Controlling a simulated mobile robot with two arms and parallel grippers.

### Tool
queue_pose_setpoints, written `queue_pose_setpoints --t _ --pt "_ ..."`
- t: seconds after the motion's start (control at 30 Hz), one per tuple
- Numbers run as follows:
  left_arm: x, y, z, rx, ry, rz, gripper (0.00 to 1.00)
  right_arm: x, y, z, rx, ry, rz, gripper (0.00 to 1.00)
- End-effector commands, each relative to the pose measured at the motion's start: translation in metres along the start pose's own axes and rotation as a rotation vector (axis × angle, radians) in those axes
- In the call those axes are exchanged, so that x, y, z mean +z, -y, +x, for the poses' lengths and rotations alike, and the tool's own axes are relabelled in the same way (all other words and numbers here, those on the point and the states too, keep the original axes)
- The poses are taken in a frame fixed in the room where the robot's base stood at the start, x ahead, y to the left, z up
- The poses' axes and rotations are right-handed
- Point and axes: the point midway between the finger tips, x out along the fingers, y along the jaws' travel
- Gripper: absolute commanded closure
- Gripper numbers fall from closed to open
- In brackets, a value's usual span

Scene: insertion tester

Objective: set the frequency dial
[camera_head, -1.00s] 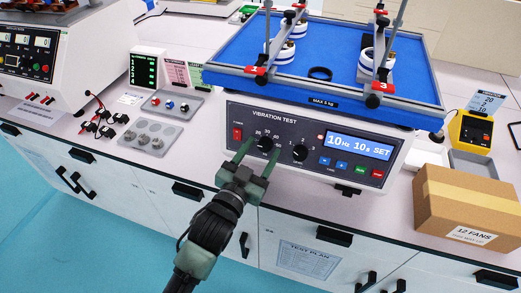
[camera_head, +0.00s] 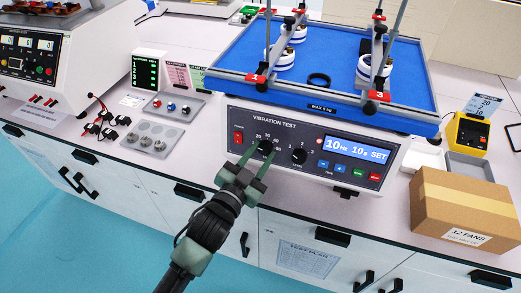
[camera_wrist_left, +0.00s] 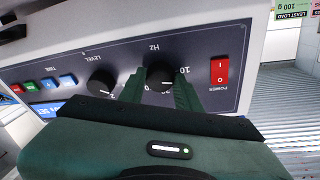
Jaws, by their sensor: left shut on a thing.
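The vibration tester's dark front panel (camera_head: 225,112) faces me. Its frequency dial (camera_head: 266,145) is a black round knob with numbers around it; in the left wrist view the dial (camera_wrist_left: 160,74) sits under the "Hz" mark. My left gripper (camera_head: 257,152) is shut on this dial, one finger on each side; it also shows in the left wrist view (camera_wrist_left: 158,88). The display (camera_head: 358,150) reads 10 Hz, 10 s, SET. My right gripper is not in view.
The level dial (camera_head: 299,156) is close to the right of the frequency dial. The red power switch (camera_head: 238,137) is to the left. A blue shaker table (camera_head: 340,40) with clamps is above the panel. A cardboard box (camera_head: 462,200) stands at the right.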

Motion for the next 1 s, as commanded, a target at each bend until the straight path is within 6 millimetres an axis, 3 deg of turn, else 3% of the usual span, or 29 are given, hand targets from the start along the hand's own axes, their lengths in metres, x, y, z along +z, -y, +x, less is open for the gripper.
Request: queue_pose_setpoints --t 0.1,0.5,1.0 --pt "-0.005 0.003 0.0 0.027 0.008 0.098 1.0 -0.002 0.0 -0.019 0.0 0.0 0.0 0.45" --pt "-0.005 0.004 0.0 0.104 0.027 0.408 1.0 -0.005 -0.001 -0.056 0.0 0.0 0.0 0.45" --pt "-0.003 0.003 0.0 0.147 0.038 0.582 1.0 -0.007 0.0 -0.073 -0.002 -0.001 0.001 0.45"
